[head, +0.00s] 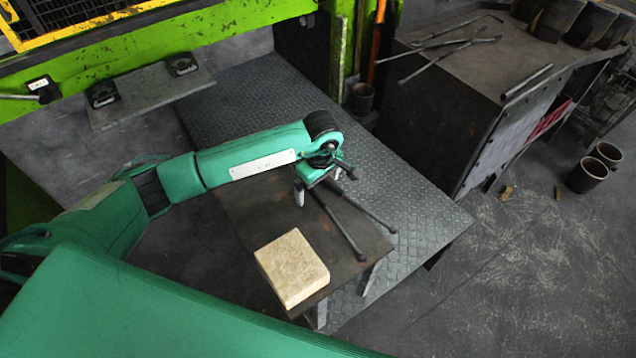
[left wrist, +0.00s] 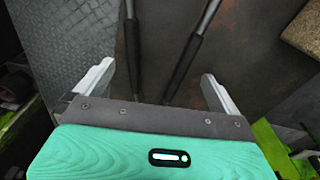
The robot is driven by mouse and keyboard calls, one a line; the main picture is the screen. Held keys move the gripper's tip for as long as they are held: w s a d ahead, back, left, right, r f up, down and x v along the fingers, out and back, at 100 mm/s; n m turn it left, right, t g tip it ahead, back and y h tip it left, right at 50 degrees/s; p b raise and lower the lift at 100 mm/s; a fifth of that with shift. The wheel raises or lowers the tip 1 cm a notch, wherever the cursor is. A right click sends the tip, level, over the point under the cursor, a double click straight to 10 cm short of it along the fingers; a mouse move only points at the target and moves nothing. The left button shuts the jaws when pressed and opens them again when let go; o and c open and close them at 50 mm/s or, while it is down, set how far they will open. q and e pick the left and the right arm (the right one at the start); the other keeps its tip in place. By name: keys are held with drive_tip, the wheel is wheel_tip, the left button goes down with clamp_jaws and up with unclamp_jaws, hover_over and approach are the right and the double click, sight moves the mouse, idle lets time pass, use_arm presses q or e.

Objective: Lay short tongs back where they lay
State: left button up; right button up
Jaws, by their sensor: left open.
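A pair of dark tongs, the short tongs (head: 345,226), lies on a small brown-topped table (head: 255,211), its two arms spread toward the table's right side. My left gripper (head: 322,182) is over the table at the other end of the tongs and hides that end. In the left wrist view the gripper (left wrist: 157,82) is open, its two pale fingers wide apart. The two tong arms (left wrist: 184,68) run between the fingers, with a gap to each finger. I cannot tell the exact height of the fingers above the table. My right gripper is not in view.
A pale block (head: 292,268) sits at the table's near end. A ribbed metal platform (head: 420,200) extends behind and right. A dark bench (head: 450,110) with more long tools (head: 445,46) stands at right. A green press frame (head: 150,48) closes the back.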

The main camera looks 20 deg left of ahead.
use_arm(q)
drive_tip(key=shift+r, duration=0.2)
wheel_tip(320, 180, up, 13)
drive_tip(key=b, duration=0.3)
drive_tip(key=shift+s+d+r, duration=0.2)
drive_tip(key=shift+s+d, duration=0.05)
drive_tip(key=shift+d, duration=0.2)
